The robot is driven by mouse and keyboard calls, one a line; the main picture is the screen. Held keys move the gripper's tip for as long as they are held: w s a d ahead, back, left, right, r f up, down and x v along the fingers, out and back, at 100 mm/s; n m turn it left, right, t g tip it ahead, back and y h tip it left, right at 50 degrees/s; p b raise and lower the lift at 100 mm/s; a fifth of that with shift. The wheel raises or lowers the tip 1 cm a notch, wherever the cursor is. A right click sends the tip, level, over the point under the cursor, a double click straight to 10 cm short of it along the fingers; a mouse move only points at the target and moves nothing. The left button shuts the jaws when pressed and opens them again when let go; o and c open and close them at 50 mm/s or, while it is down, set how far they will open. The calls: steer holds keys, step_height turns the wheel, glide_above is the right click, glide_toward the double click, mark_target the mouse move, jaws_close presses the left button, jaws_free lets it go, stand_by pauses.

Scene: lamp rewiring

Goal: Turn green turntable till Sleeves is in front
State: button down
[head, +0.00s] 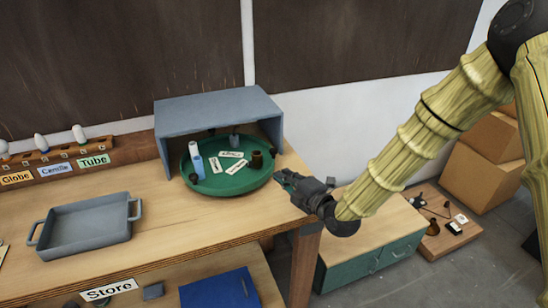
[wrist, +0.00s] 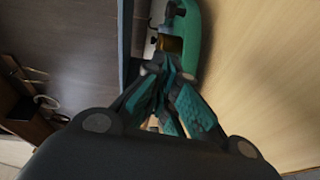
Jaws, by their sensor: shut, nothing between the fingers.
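The green turntable (head: 225,191) sits on the wooden bench, partly under a grey open-front cover (head: 215,108). On it are a light blue and white cylinder (head: 197,162), a brown cup-like piece (head: 257,160), small dark knobs and several white labels (head: 232,154); their words are too small to read surely. My gripper (head: 279,178) is shut and empty at the turntable's right front rim; I cannot tell whether it touches. In the wrist view, the shut fingers (wrist: 163,82) point at the green rim (wrist: 209,40). The far part of the turntable is shaded by the cover.
Globe, Candle and Tube labels mark a bulb rack (head: 50,157) at the back. A green cabinet (head: 370,262) and cardboard boxes (head: 485,160) stand right.

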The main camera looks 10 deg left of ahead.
mark_target(273, 160)
steer(key=p+x, duration=0.2)
steer(key=x, duration=0.5)
steer(key=shift+w, duration=0.15)
steer(key=w, duration=0.1)
steer(key=w+p, duration=0.1)
steer(key=w, duration=0.1)
steer(key=shift+a+f, duration=0.25)
steer(key=shift+f, duration=0.15)
steer(key=shift+w+a+f+p, duration=0.15)
steer(key=shift+w+p, duration=0.35)
steer(key=shift+w, duration=0.25)
